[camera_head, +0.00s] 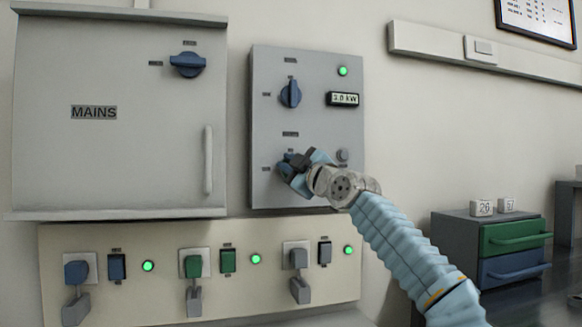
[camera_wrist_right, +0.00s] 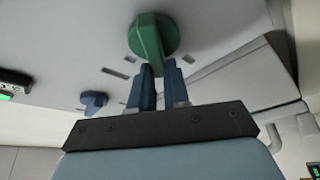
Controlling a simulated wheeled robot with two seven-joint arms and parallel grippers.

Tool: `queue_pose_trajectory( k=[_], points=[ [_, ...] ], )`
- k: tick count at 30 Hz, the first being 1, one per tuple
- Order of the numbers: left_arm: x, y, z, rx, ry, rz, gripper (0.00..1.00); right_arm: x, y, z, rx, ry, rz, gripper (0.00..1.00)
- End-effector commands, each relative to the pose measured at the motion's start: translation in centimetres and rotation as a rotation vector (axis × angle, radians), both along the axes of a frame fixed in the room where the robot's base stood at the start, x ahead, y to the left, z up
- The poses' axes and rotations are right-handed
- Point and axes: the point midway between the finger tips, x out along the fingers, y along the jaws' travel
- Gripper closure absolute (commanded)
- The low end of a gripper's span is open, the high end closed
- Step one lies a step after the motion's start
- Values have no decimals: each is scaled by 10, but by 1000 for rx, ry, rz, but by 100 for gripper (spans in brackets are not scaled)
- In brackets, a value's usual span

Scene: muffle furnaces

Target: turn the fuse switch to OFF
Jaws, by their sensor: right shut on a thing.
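A grey control panel (camera_head: 325,122) on the wall carries a blue rotary knob (camera_head: 290,94) at its upper left and a second knob below it. In the right wrist view the second one is a green knob (camera_wrist_right: 150,36). My right gripper (camera_head: 289,168) is at this lower knob and hides most of it in the head view. In the right wrist view its blue fingers (camera_wrist_right: 158,84) are shut on the green knob's grip. The small labels are too blurred to read, so I cannot tell which knob is the fuse switch. My left gripper is not in view.
A MAINS cabinet (camera_head: 120,165) with a blue knob (camera_head: 188,64) stands left of the panel. Below is a strip (camera_head: 235,288) with sockets, plugs, switches and lit green lamps. A drawer unit (camera_head: 455,237) is at the right. A display (camera_head: 344,99) reads about 2.0 kW.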

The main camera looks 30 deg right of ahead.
Motion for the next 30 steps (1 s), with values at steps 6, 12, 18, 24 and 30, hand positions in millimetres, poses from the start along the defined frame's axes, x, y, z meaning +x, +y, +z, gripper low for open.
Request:
queue_pose_trajectory(
  k=[6, 12, 18, 24, 30],
  points=[
    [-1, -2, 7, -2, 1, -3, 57, 1, 2, -1, -197, 49, 0, 100],
    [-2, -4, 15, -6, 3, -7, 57, 1, 4, -5, -371, 91, 1, 100],
    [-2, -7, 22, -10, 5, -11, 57, 1, 5, -8, -510, 123, 2, 100],
    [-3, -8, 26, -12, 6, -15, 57, 1, 5, -11, -603, 146, 2, 100],
    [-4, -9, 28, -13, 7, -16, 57, 1, 5, -12, -650, 157, 1, 100]
  ],
)
